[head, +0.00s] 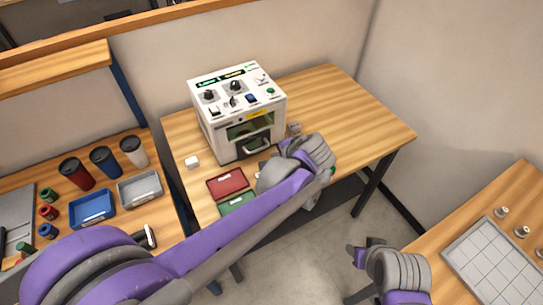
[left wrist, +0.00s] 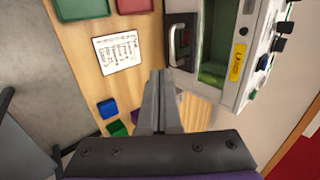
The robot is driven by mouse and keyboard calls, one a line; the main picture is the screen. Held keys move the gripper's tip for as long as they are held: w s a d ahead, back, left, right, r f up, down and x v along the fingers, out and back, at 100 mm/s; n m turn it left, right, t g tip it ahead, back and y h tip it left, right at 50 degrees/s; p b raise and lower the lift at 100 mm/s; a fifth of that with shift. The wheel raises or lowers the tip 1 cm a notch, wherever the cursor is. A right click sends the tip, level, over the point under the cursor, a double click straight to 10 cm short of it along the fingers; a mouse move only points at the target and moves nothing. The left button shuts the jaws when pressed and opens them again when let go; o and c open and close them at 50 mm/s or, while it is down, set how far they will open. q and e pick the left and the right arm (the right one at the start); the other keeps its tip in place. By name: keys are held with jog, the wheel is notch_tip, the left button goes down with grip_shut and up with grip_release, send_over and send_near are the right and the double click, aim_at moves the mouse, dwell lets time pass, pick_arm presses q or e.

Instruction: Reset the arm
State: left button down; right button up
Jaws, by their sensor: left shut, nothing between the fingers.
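My left arm reaches in from the left of the head view, and its wrist is in front of the white laser marker (head: 237,95). My left gripper (left wrist: 160,74) is shut and empty in the left wrist view; its fingers are mostly hidden behind the wrist in the head view. The fingers point toward the table beside the marker's front (left wrist: 222,50) and door handle (left wrist: 180,40). I cannot tell whether they touch anything. My right wrist shows at the lower right of the head view, above the floor gap; its finger state is unclear.
A red tray (head: 227,181) and a green tray (head: 238,203) lie before the marker. A printed card (left wrist: 117,52), a blue block (left wrist: 107,108) and a green block (left wrist: 117,128) are near my left fingers. The marker table's right side (head: 350,110) is clear.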

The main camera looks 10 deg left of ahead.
pick_arm(q)
jog(key=s+a+f+n+h, duration=0.1)
jog(key=s+a+n, duration=0.2)
jog(key=s, duration=0.4)
jog(key=s+a+f+n+h, duration=0.1)
jog(key=s+a+n, duration=0.3)
jog(key=s, duration=0.4)
jog(key=s+a+f+n+g+h, duration=0.1)
jog(key=s+a+n+h, duration=0.1)
jog(key=s+a, duration=0.3)
jog(key=s+n, duration=0.1)
jog(key=s, duration=0.2)
jog(key=shift+f+n+h, duration=0.15)
jog(key=shift+n+h, duration=0.15)
jog(key=shift+h, duration=0.1)
jog(key=shift+s, duration=0.1)
dwell(0.6)
